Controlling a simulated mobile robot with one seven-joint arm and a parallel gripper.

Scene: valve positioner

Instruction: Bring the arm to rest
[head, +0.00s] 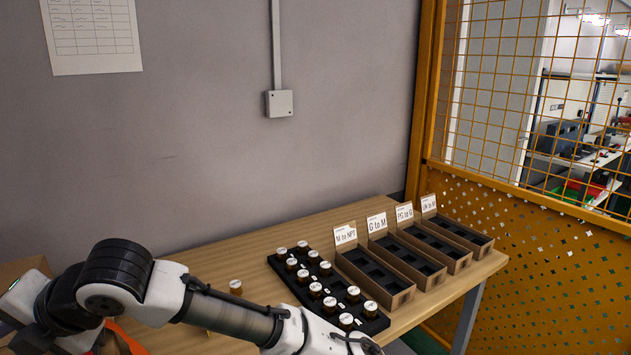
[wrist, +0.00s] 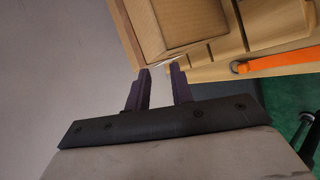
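My arm (head: 232,317) stretches across the lower part of the head view, from the left towards the bottom middle, in front of the wooden table. Its end is cut off by the lower edge, so my gripper is hidden there. In the wrist view my gripper (wrist: 160,74) shows two dark fingers standing apart. The gap between them is empty. A cardboard box (wrist: 188,24) lies beyond the fingertips. I cannot tell whether the fingertips touch anything.
The wooden table (head: 258,236) carries a black tray (head: 297,290) of several capped fittings, with labelled bins (head: 396,292) beside it. One fitting (head: 235,287) stands alone left of the tray. A yellow mesh fence (head: 530,215) bounds the right; an orange strap (wrist: 270,62) shows in the wrist view.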

